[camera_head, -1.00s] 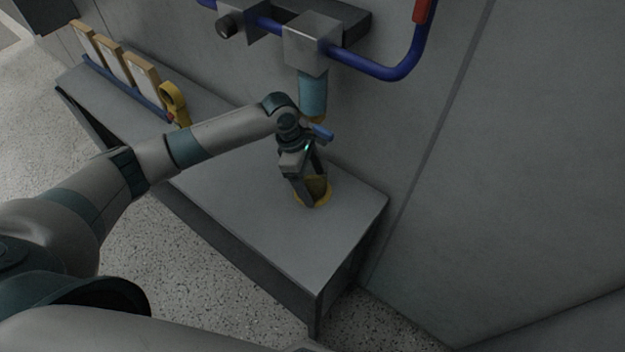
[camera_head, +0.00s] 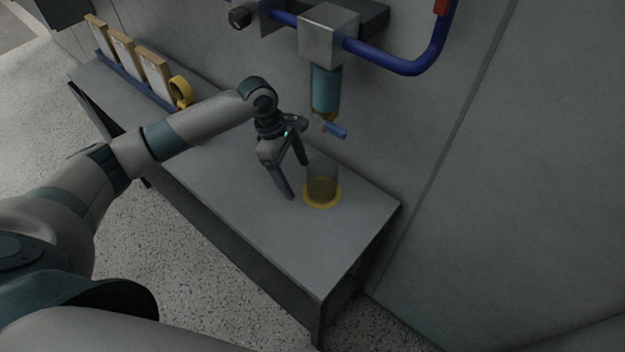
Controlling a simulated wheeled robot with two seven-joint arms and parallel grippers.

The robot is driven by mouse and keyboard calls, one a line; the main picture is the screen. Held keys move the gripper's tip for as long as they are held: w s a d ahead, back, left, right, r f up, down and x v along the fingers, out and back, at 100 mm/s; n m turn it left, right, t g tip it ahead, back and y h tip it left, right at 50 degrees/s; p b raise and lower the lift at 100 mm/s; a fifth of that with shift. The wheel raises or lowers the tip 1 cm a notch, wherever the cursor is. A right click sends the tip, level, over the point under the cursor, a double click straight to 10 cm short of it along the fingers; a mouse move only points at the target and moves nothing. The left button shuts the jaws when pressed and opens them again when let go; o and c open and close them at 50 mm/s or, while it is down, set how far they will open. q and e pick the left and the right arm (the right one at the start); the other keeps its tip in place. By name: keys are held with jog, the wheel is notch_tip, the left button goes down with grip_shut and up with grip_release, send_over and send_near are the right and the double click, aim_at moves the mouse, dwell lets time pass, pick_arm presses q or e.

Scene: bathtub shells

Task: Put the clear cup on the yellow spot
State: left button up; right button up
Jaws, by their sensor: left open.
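The clear cup (camera_head: 322,180) stands upright on the yellow spot (camera_head: 334,200) near the right end of the grey bench. Its lower part looks yellowish; I cannot tell whether that is contents or the spot showing through. My left gripper (camera_head: 297,180) is open and empty, just left of the cup, its fingers pointing down towards the bench. It looks apart from the cup. My right gripper is not in view.
A blue-grey cylinder (camera_head: 325,88) with a blue lever (camera_head: 334,130) hangs from a metal block above the cup. A yellow tape roll (camera_head: 181,91) and several framed boards stand at the bench's far left. The bench front (camera_head: 270,235) is clear.

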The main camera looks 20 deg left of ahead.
pick_arm(q)
jog(key=shift+s+a+b, duration=0.1)
jog(key=shift+a+b, duration=0.45)
jog(key=shift+a, duration=1.95)
